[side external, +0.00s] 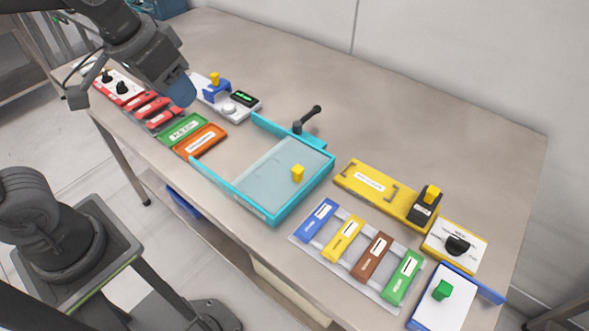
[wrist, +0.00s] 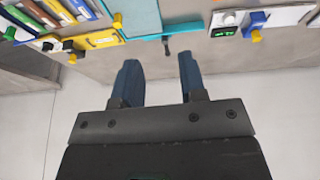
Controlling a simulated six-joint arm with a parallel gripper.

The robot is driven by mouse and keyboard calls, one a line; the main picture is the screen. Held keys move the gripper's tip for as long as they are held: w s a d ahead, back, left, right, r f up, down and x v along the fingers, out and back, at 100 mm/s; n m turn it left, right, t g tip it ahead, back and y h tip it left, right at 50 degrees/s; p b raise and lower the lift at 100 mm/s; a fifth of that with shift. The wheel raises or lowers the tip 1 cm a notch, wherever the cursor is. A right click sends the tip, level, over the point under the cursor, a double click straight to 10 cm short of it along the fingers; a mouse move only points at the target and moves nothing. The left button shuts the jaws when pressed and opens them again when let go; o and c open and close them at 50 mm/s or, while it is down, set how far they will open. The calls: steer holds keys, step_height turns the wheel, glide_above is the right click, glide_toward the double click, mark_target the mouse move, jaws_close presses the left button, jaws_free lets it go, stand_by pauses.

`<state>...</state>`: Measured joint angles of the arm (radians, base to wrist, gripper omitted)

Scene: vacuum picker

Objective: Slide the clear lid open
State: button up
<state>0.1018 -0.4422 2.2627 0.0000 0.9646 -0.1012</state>
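The clear lid (side external: 275,165) is a pale see-through panel with a yellow knob (side external: 297,174) on its right part. It lies in a turquoise frame (side external: 225,189) whose side rails run out to the left. The lid covers the box part on the right of the frame.
A black lever (side external: 307,119) stands behind the frame. A yellow board (side external: 355,181) and a tray of coloured blocks (side external: 297,238) sit to its right and front. Green (side external: 183,129) and orange (side external: 203,140) plates lie to its left. The table behind is clear.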

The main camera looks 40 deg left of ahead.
steer(key=shift+o, duration=0.4)
steer(key=w+d+f+g, duration=0.2)
steer(key=w+d, duration=0.3)
steer(key=w, duration=0.3)
steer(key=shift+d, duration=0.4)
steer(key=g, duration=0.2)
glide_above(297, 170)
step_height(297, 170, down, 6)
step_height(297, 170, down, 14)
steer(key=shift+d+r, duration=0.1)
steer(key=shift+c, duration=0.3)
jaws_close()
